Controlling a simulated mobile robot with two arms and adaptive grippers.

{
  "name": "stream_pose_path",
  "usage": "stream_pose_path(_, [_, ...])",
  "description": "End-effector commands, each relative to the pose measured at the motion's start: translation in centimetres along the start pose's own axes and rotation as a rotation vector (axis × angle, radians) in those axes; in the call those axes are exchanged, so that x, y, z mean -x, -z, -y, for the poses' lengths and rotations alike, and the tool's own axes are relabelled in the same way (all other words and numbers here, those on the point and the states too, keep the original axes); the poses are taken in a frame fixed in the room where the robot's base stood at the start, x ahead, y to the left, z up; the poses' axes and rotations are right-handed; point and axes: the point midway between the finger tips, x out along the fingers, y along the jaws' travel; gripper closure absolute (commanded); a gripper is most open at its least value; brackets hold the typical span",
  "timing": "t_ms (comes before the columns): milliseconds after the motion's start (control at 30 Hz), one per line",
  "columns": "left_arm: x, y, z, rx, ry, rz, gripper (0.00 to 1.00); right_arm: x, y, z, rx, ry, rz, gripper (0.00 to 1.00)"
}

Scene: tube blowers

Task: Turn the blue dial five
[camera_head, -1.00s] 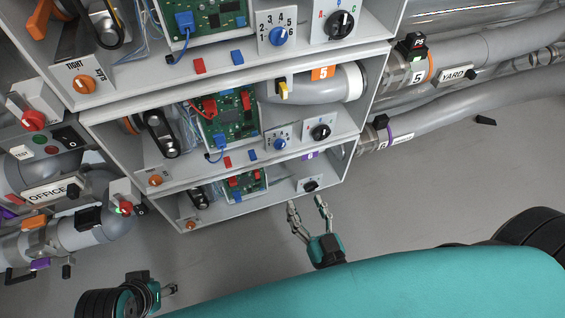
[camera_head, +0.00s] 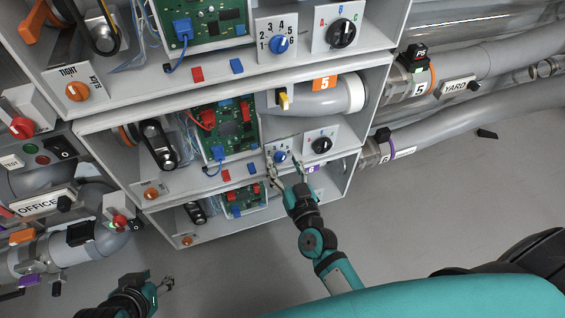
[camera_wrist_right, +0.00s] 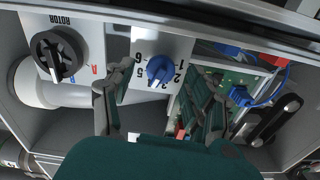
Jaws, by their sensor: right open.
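A blue dial (camera_head: 280,157) on a white plate numbered 1 to 6 is in the middle bay of the grey cabinet. It also shows in the right wrist view (camera_wrist_right: 160,70), with the numbers upside down. My right gripper (camera_head: 286,167) is open in front of this plate. In the right wrist view, its fingers (camera_wrist_right: 161,80) stand on either side of the dial, with no clear contact. A second blue dial (camera_head: 280,44) with numbers is in the upper bay. My left gripper (camera_head: 166,284) is low at the left, far from the cabinet; its opening is too small to judge.
A black rotor knob (camera_head: 321,145) is right of the dial plate. A green circuit board (camera_head: 233,127) and a belt drive (camera_head: 158,143) are to the left. A grey pipe (camera_head: 325,97) runs above. Bay walls and shelf edges surround the plate. Free floor lies to the right.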

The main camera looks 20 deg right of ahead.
Motion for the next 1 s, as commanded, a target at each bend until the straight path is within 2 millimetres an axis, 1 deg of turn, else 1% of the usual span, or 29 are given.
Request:
stream_pose_path(33, [-0.14, 0.33, -0.06, 0.0, -0.001, -0.017, 0.65, -0.53, -0.03, 0.01, -0.001, 0.0, -0.001, 0.45])
stream_pose_path(133, [-0.19, 0.81, -0.12, -0.001, -0.002, -0.039, 0.65, -1.08, -0.05, 0.02, 0.0, 0.0, 0.0, 0.45])
stream_pose_path(433, [-0.18, 1.07, -0.14, -0.001, -0.003, -0.051, 0.65, -1.3, 0.0, 0.03, 0.0, 0.001, 0.001, 0.45])
stream_pose_path(467, [-0.18, 1.06, -0.14, -0.001, -0.003, -0.051, 0.65, -1.29, 0.0, 0.03, 0.0, 0.001, 0.001, 0.48])
stream_pose_path(867, [-0.17, 1.08, -0.15, -0.002, -0.003, -0.051, 0.65, -1.27, 0.0, 0.02, 0.0, 0.0, 0.001, 1.0])
stream_pose_path(1000, [-0.13, 1.06, -0.15, -0.001, -0.003, -0.049, 0.65, -1.26, 0.01, 0.01, -0.004, 0.0, 0.001, 1.0])
